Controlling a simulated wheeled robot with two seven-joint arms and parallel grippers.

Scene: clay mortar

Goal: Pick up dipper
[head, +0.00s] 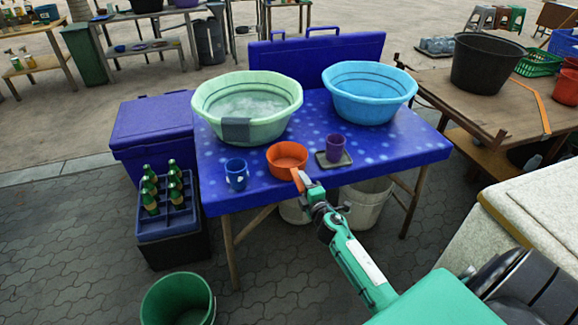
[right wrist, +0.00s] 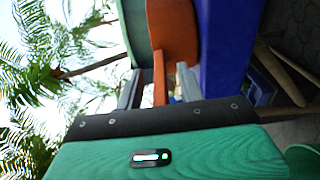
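The orange dipper (head: 287,156) is a round bowl with a flat handle, standing near the front edge of the blue table (head: 395,150). Its handle points toward me, over the table's edge. My right gripper (head: 304,181) is at the handle's end. In the right wrist view, the dipper (right wrist: 172,30) is ahead and its handle runs between the two grey fingers of my right gripper (right wrist: 158,82). The fingers are apart, with gaps showing beside the handle. My left gripper is in neither view.
A blue mug (head: 237,174) stands left of the dipper; a purple cup (head: 335,148) stands on a small dark tray to its right. A green basin (head: 262,123) and a light blue basin (head: 369,104) stand behind. A bottle crate (head: 165,222) is on the floor at left.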

